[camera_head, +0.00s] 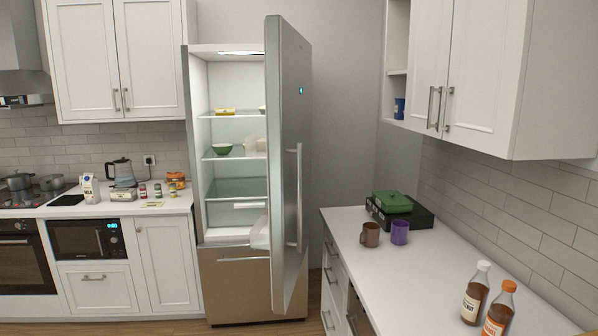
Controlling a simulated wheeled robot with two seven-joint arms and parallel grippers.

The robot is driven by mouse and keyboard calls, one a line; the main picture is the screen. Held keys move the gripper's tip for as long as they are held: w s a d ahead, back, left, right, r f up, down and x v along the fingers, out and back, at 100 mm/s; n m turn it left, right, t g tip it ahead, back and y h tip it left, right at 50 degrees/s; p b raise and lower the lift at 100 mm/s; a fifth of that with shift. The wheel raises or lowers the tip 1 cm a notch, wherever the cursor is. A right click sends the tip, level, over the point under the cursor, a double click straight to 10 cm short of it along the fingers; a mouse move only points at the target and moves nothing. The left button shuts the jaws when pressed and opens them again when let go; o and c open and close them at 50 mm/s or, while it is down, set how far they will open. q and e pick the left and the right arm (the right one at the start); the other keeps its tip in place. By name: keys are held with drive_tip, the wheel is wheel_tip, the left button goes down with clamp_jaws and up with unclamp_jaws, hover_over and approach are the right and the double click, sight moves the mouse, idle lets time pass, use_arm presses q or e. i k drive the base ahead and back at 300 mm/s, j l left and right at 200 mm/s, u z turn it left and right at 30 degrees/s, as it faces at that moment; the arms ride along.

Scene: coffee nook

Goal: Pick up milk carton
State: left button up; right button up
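The milk carton (90,190) is a small white carton with dark lettering. It stands upright on the left white counter, just right of the stove and left of the kettle. Neither of my grippers is in view, and no hand touches the carton.
The fridge (196,140) stands with its door (290,170) open toward me. A kettle (121,172) and several small jars and packets share the carton's counter. The right counter (400,275) holds a brown mug (370,235), a purple mug (400,232) and two syrup bottles (476,293).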

sight(91, 185)
drive_tip(key=i+j, duration=0.1)
drive_tip(key=j, duration=0.35)
drive_tip(key=i+j+u, duration=0.1)
drive_tip(key=i+j, duration=0.35)
drive_tip(key=i+j+u, duration=0.1)
drive_tip(key=i+j, duration=0.3)
drive_tip(key=i, duration=0.25)
drive_tip(key=i+j+u, duration=0.1)
drive_tip(key=i+j, duration=0.25)
drive_tip(key=i, duration=0.25)
drive_tip(key=i+j+u, duration=0.15)
drive_tip(key=i+j, duration=0.45)
drive_tip(key=i+j+u, duration=0.15)
drive_tip(key=i+j, duration=0.35)
drive_tip(key=i+j+u, duration=0.1)
drive_tip(key=i+j, duration=0.35)
drive_tip(key=i, duration=0.3)
